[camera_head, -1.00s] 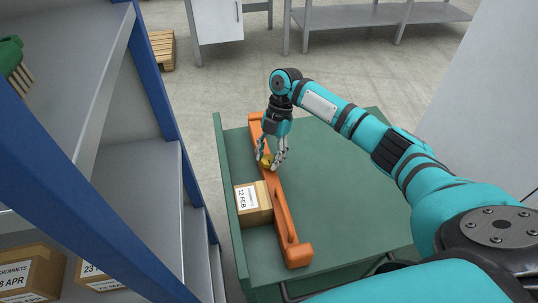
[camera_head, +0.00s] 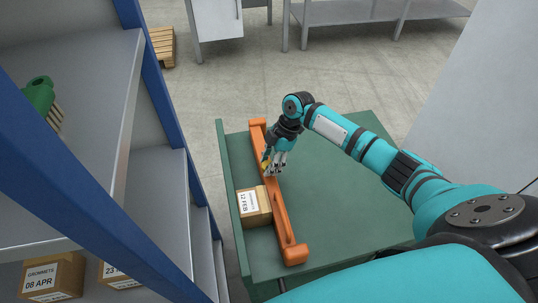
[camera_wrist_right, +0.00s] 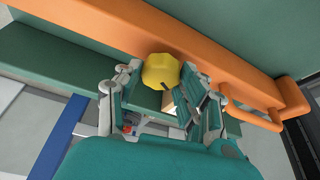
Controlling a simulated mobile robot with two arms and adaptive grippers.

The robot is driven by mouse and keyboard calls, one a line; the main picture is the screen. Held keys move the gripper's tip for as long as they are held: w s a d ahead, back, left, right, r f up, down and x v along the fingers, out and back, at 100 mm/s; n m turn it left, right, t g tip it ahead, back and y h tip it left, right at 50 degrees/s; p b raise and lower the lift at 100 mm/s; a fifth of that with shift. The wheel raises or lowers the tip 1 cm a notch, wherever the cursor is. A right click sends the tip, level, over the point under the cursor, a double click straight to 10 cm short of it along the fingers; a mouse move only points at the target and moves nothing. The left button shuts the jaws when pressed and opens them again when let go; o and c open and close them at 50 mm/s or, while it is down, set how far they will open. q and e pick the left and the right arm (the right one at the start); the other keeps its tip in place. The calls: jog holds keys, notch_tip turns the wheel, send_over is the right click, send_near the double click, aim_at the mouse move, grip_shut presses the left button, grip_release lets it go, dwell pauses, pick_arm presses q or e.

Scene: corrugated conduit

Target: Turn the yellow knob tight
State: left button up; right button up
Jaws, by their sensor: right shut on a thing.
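The yellow knob (camera_wrist_right: 160,70) is a faceted piece on the side of the orange bar (camera_head: 284,215). In the head view a small part of the knob (camera_head: 264,161) shows beside my fingers. My right gripper (camera_wrist_right: 158,80) is shut on the knob, with fingers on both sides of it in the right wrist view. In the head view my right gripper (camera_head: 272,168) reaches down to the bar from above. A dark mark shows on the knob's lower edge in the wrist view. My left gripper is not in view.
The bar lies along the left side of a green cart top (camera_head: 345,195) with a raised edge. A cardboard box (camera_head: 258,206) stands against the bar. A grey shelf unit with a blue post (camera_head: 165,110) is close on the left. The cart's right part is clear.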

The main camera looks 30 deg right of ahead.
jog(key=m+t+h+p, duration=0.1)
jog(key=m+p, duration=0.3)
jog(key=m+t+h+p, duration=0.1)
jog(key=m+p, duration=0.4)
jog(key=m+t+h+p, duration=0.1)
jog(key=m+t+p, duration=0.1)
jog(key=m+p, duration=0.2)
jog(key=shift+s+a+r+m+p, duration=0.15)
jog(key=shift+a+r+m+p, duration=0.1)
jog(key=shift+r+m+p, duration=0.25)
jog(key=shift+f+m+h+p, duration=0.2)
jog(key=shift+m+h+p, duration=0.2)
jog(key=shift+m+p, duration=0.35)
jog(key=m+h+p, duration=0.1)
jog(key=m, duration=0.2)
jog(key=shift+a+f, duration=0.1)
jog(key=shift+f, duration=0.05)
jog(key=m+h, duration=0.1)
jog(key=m, duration=0.2)
jog(key=shift+m+h, duration=0.25)
jog(key=shift+h, duration=0.05)
jog(key=m+g+h, duration=0.1)
jog(key=m, duration=0.2)
jog(key=shift+a+f+b, duration=0.1)
jog(key=shift+f+b, duration=0.05)
jog(key=shift+b, duration=0.25)
jog(key=shift+m+g+h+b, duration=0.55)
jog(key=shift+m+b, duration=0.2)
jog(key=shift+m, duration=1.25)
jog(key=o, duration=1.1)
